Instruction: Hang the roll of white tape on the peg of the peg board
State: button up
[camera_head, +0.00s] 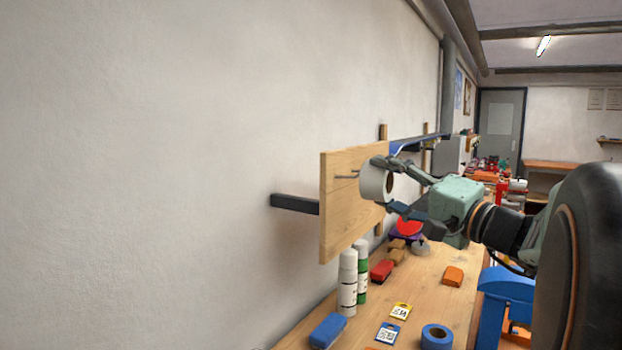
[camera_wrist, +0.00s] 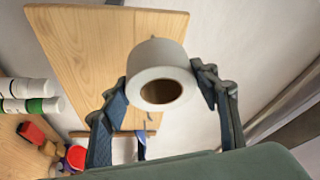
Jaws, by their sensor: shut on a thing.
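The roll of white tape (camera_head: 371,184) is held in my gripper (camera_head: 388,185), with one finger above and one below it. In the wrist view the roll (camera_wrist: 158,62) sits between both fingers (camera_wrist: 160,84), its brown-lined hole facing the camera. The wooden peg board (camera_head: 345,218) is on the wall just beyond the roll. A thin grey peg (camera_head: 345,177) on it shows left of the roll in the head view. I cannot tell whether its tip touches or enters the roll. No peg is clearly visible through the hole in the wrist view.
Below, the bench (camera_head: 440,288) holds white bottles (camera_head: 347,283), a blue block (camera_head: 328,331), a red block (camera_head: 382,270), an orange block (camera_head: 453,276) and a blue tape roll (camera_head: 436,338). A dark bar (camera_head: 295,204) stands out left of the board.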

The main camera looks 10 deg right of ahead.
aim_at(363, 181)
jog(key=shift+w+a+p, duration=0.75)
jog(key=shift+w+a, duration=0.95)
jog(key=w+a+f+b, duration=0.1)
jog(key=b, duration=0.2)
jog(key=shift+w+a+f, duration=0.1)
jog(key=shift+w, duration=0.05)
jog(key=shift+b, duration=0.3)
jog(key=o, duration=1.3)
jog(key=shift+o, duration=0.2)
